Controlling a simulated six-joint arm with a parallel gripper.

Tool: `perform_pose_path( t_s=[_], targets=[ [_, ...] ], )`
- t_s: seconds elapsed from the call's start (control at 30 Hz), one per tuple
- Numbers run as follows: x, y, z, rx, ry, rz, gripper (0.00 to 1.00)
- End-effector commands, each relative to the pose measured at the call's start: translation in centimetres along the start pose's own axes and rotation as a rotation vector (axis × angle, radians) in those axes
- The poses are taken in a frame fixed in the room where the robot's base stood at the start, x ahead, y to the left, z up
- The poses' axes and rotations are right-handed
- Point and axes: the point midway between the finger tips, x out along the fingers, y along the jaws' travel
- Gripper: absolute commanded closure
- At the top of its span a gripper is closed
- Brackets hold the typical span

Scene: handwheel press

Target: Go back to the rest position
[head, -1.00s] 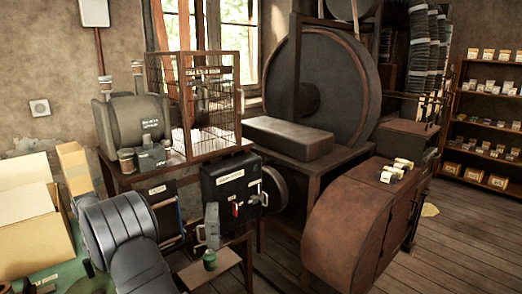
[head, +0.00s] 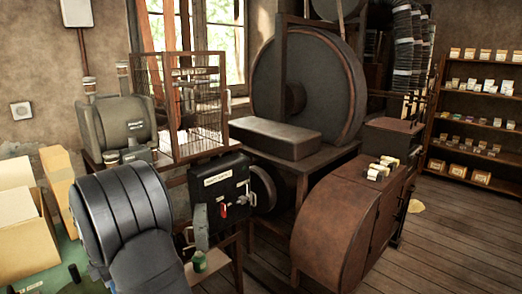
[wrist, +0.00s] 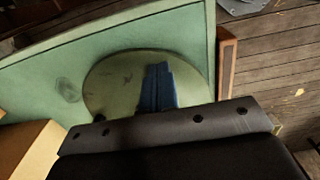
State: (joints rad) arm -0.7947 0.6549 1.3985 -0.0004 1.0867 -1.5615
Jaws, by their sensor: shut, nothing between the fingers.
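My gripper (wrist: 160,68) shows in the wrist view as two blue fingers, shut together with nothing between them. They point over a round pale disc (wrist: 102,85) on a green bench top (wrist: 45,80). I cannot tell the height of the fingers above the disc. My black arm link fills the lower left of the head view, in front of the bench, and my gripper is not visible there.
A cardboard box (head: 30,225) stands left of my arm. A black control box (head: 215,187) with a red handle and a handwheel (head: 263,188) stand right of it. A green bottle (head: 200,262) is below.

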Motion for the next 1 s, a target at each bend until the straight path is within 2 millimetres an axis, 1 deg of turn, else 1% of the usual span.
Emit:
perform_pose_path(
  t_s=[0.03, 0.1, 0.2, 0.3, 0.5, 0.6, 0.7, 0.77, 0.83, 1.0],
  targets=[
    [-0.1, -0.9, -0.6, -0.003, 0.0, -0.001, 1.0],
    [-0.1, -2.0, -1.5, -0.003, 0.0, -0.001, 1.0],
    [0.0, -3.3, -3.1, -0.005, 0.0, -0.002, 1.0],
    [0.0, -4.2, -4.9, -0.005, 0.0, -0.001, 1.0],
    [0.0, -4.7, -8.8, -0.005, 0.0, -0.001, 1.0],
    [0.0, -4.4, -10.5, -0.004, 0.0, -0.001, 1.0],
    [0.1, -3.9, -11.8, -0.002, 0.0, -0.001, 1.0],
    [0.0, -3.6, -12.4, -0.002, 0.0, -0.001, 1.0],
    [-0.7, -3.6, -12.2, 0.0, 0.001, 0.001, 1.0],
    [-1.2, -3.6, -12.2, 0.0, 0.0, -0.001, 1.0]
  ],
)
